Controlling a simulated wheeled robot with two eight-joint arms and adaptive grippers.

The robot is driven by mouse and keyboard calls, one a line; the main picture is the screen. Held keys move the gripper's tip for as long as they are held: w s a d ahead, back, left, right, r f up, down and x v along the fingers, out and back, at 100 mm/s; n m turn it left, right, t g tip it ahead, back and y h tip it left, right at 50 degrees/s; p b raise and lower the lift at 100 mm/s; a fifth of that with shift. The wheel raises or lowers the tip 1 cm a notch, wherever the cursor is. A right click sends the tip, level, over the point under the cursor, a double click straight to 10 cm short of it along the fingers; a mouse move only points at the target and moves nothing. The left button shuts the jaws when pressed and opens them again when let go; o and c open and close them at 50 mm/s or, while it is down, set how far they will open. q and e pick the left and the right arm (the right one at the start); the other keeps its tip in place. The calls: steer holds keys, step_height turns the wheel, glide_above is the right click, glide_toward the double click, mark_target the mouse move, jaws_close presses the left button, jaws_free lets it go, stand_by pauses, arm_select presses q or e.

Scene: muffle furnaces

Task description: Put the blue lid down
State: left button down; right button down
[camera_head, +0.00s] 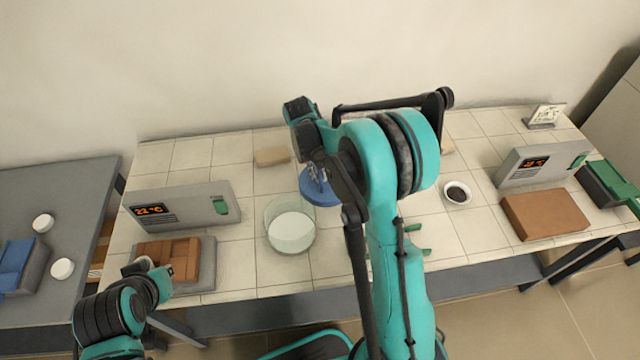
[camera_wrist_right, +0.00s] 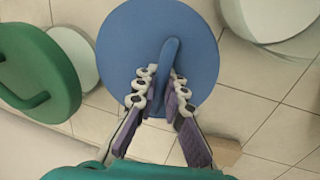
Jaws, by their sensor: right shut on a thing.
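The blue lid (camera_head: 322,191) is a round disc held above the white tiled table, beside the glass dish in the head view. My right gripper (camera_head: 316,172) is shut on its upright handle. In the wrist view the blue lid (camera_wrist_right: 135,45) lies beneath the fingers, and both jaws (camera_wrist_right: 163,95) clasp the blue handle. The lid's contact with the table cannot be told. My left gripper (camera_head: 150,268) is at the lower left, near the brown bricks of the left furnace; its fingers do not show clearly.
A glass dish with white contents (camera_head: 291,232) stands left of the lid. A tan block (camera_head: 272,157) lies behind. A green lid (camera_wrist_right: 40,75) shows in the wrist view. A small dark-filled bowl (camera_head: 457,193) stands right of my arm. Furnace controllers (camera_head: 180,208) (camera_head: 540,163) stand at both sides.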

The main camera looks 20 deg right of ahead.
steer(key=x, duration=0.2)
steer(key=b+x, duration=0.1)
steer(key=x, duration=0.1)
steer(key=shift+w+a+f, duration=0.1)
steer(key=shift+w+a, duration=0.05)
steer(key=shift+a, duration=0.25)
steer(key=c, duration=1.6)
jaws_free()
